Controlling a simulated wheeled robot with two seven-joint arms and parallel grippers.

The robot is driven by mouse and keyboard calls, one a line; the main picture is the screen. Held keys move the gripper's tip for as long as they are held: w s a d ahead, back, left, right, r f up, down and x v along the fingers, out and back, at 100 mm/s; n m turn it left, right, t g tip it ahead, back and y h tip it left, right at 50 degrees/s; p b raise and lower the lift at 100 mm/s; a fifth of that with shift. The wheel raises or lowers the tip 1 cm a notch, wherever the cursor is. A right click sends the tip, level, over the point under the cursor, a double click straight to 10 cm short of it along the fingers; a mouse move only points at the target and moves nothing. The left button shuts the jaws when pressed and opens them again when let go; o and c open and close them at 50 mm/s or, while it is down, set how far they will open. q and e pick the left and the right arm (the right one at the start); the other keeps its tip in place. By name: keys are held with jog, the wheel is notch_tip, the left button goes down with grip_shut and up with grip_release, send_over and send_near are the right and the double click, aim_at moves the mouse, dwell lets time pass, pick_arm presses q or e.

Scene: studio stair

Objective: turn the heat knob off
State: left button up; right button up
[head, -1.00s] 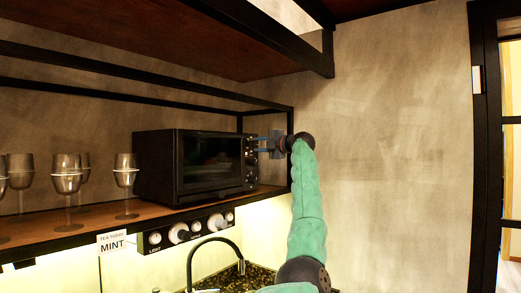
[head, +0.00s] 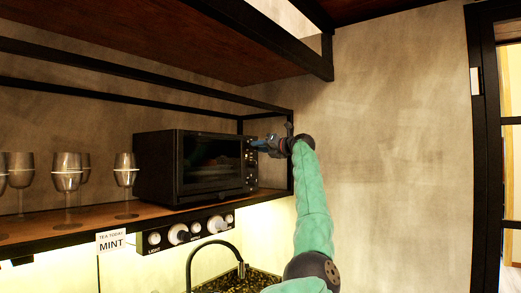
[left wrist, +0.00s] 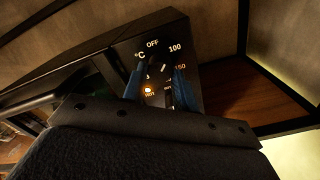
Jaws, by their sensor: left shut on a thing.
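The black toaster oven (head: 158,168) stands on the wooden shelf, with its glass door shut and its control panel on the right. My left gripper (head: 261,145) is at the upper part of that panel. In the left wrist view its two blue fingers (left wrist: 157,84) are shut on the dark heat knob (left wrist: 155,69), one on each side. Around the knob I read OFF at the top, 100 and 150 to the right and °C to the left. A white pointer mark shows on the knob. My right gripper is not in view.
Several glasses (head: 67,178) stand on the shelf to the left. A strip with white knobs (head: 178,234) and a MINT card (head: 111,242) are below the shelf. A black frame post (head: 291,160) is close to my left gripper. A black tap (head: 215,243) stands below.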

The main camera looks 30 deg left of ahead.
pick_arm(q)
jog(key=shift+f+n, duration=0.25)
jog(key=shift+n, duration=0.65)
jog(key=n, duration=0.2)
jog(key=shift+n, duration=2.1)
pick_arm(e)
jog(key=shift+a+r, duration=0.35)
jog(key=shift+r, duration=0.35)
pick_arm(q)
jog(key=shift+n, duration=0.4)
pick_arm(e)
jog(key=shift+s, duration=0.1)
pick_arm(q)
jog(key=shift+r, duration=0.1)
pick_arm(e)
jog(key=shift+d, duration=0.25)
